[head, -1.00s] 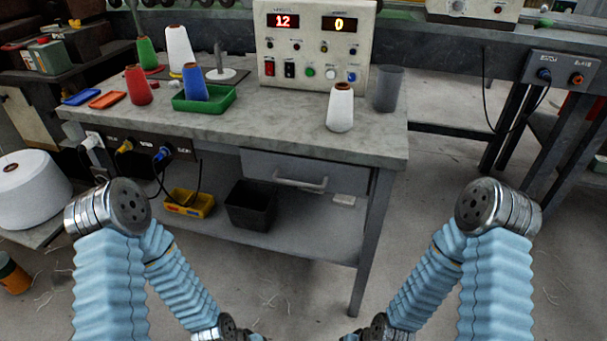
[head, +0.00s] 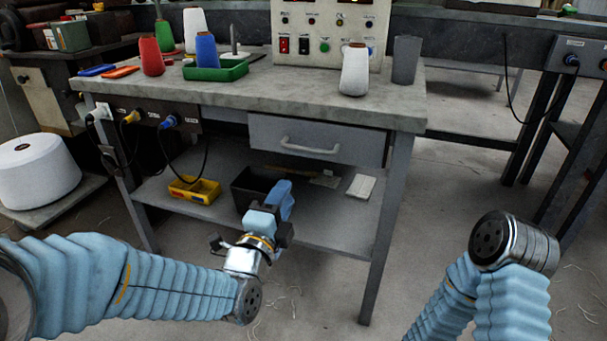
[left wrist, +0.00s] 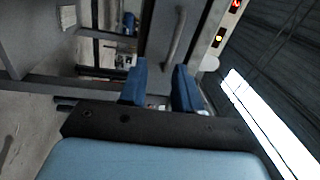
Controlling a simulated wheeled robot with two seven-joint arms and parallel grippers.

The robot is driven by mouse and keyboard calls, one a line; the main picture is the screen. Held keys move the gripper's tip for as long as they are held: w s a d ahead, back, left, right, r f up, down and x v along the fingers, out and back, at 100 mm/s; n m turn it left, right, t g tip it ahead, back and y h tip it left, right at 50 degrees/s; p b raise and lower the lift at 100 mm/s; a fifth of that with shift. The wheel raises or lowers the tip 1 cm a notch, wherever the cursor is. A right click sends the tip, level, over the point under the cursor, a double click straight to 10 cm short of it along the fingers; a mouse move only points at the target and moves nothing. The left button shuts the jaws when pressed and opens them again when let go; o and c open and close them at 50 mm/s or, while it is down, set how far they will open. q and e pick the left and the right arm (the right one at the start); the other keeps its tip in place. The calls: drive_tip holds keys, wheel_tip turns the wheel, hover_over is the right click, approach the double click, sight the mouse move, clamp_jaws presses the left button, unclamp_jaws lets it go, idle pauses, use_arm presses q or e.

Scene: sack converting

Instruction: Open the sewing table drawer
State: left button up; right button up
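The sewing table (head: 300,95) has a grey drawer (head: 350,147) under its top. The drawer front looks flush with the frame, so it appears closed. A pale bar handle (head: 310,149) runs across it. My left gripper (head: 281,196) is in front of the table, below and a little left of the handle, and apart from it. In the left wrist view its two blue fingers (left wrist: 158,86) stand apart with a gap between them. The handle (left wrist: 174,38) shows beyond the fingertips there. My right gripper is out of view; only part of that arm shows.
A lower shelf (head: 330,225) holds a yellow bin (head: 194,190) and a black bin (head: 252,188). Thread cones, a green tray (head: 216,71) and a control box (head: 325,38) stand on top. A table leg (head: 386,240) stands right of the drawer.

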sight(305, 149)
use_arm(q)
drive_tip(key=shift+m+t, duration=0.4)
drive_tip(key=x, duration=0.4)
drive_tip(key=r+x, duration=0.1)
drive_tip(key=x, duration=0.8)
drive_tip(key=shift+d+r+b, duration=0.3)
drive_tip(key=shift+r, duration=0.1)
drive_tip(key=shift+c, duration=0.3)
clamp_jaws()
